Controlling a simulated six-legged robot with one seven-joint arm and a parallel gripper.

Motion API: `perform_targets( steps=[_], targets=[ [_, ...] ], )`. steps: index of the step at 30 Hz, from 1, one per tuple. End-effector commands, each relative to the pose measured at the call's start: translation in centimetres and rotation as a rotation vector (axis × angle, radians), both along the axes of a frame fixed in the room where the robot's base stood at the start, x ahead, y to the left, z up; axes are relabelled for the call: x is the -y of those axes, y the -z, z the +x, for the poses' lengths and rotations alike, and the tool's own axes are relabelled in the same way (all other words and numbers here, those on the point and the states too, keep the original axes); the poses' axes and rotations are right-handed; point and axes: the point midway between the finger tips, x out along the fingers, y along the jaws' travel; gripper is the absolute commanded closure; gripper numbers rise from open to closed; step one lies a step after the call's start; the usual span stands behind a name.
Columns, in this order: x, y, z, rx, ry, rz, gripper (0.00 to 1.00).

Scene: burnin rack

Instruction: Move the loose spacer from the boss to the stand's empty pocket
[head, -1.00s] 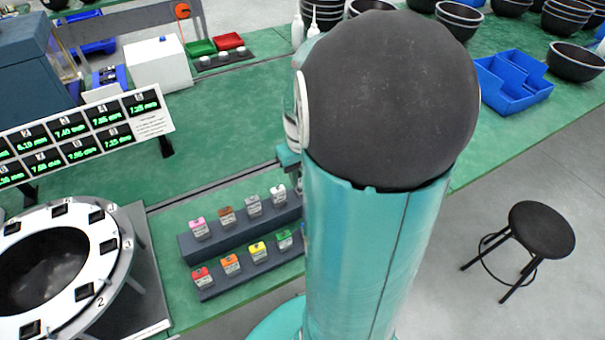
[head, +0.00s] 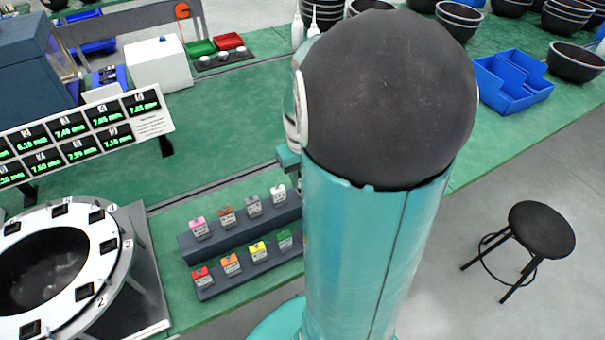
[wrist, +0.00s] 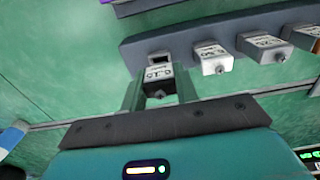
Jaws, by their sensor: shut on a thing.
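My gripper (wrist: 158,84) is shut on the loose spacer (wrist: 157,91), a dark block with a white label, between its two teal fingers. In the wrist view the spacer is right beside the stand's empty pocket (wrist: 160,56), a dark square opening at the end of a row. I cannot tell whether the spacer touches the stand (wrist: 187,45). In the head view the stand (head: 187,246) has two stepped rows of coloured spacers, and my arm hides its right end, the gripper and the held spacer. I cannot pick out the boss.
A white spacer (wrist: 213,59) and a grey spacer (wrist: 263,46) sit in the same row near the pocket. A white numbered ring (head: 117,262) stands left of the stand, with a readout board (head: 80,137) behind. Green bench behind the stand is clear.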

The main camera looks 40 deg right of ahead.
Motion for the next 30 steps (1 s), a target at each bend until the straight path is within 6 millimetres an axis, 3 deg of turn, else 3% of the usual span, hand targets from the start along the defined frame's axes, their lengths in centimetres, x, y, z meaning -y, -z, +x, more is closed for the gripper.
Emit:
perform_targets(
  steps=[30],
  targets=[
    [0.0, 2.3, 0.0, -0.001, 0.0, 0.0, 0.95]
  ],
)
